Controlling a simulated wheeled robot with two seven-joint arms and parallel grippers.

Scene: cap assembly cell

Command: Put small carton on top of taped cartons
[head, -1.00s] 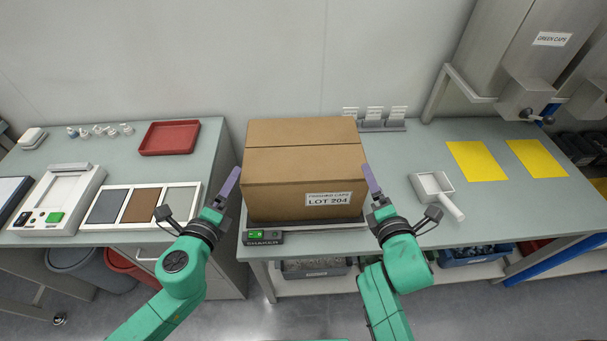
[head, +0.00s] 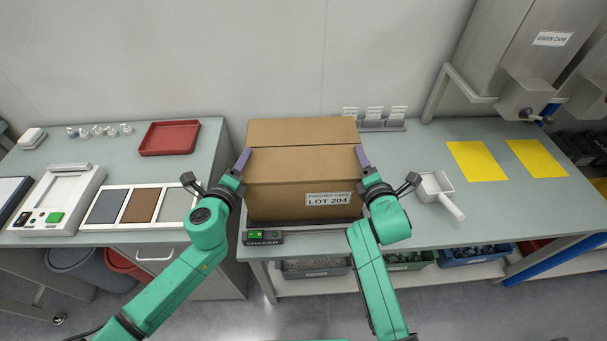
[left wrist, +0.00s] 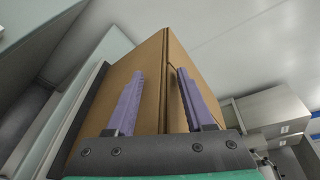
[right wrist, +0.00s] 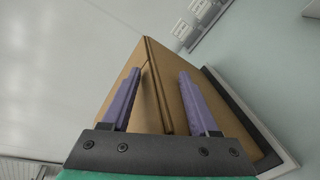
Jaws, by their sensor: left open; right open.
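A brown carton (head: 300,185) labelled "FINISHED CAPS LOT 204" sits on the shaker (head: 264,237) at the left end of the right-hand bench. My left gripper (head: 242,161) is open at the carton's left side, and my right gripper (head: 362,158) is open at its right side. In the left wrist view the carton (left wrist: 150,85) stands close beyond the spread purple fingers. In the right wrist view the carton (right wrist: 152,90) also fills the space beyond the open fingers. I cannot tell whether the fingers touch it. No stack of taped cartons is in view.
A white scoop (head: 437,190) and yellow sheets (head: 476,161) lie on the bench to the right. The left bench holds a red tray (head: 170,138) and a panel with coloured fields (head: 140,205). A gap separates the benches. Bins stand below.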

